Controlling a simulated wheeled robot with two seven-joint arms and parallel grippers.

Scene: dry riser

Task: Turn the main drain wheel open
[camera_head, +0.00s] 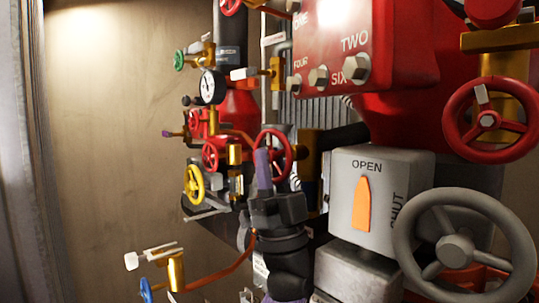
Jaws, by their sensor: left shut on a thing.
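My left gripper (263,160) is in the middle of the head view, with its dark body below and its purple finger pointing up. It is shut at the left side of a red handwheel (287,150), with the finger overlapping the rim. The finger and gripper body hide part of this wheel. No label shows on it, so I cannot tell by name whether it is the main drain wheel. My right gripper is not in view.
A grey box (345,215) marked OPEN and SHUT, with an orange pointer, stands right of my gripper, behind a large grey handwheel (455,250). Another red handwheel (488,120) is at upper right. A gauge (211,87), a yellow wheel (194,185) and thin pipes crowd the left.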

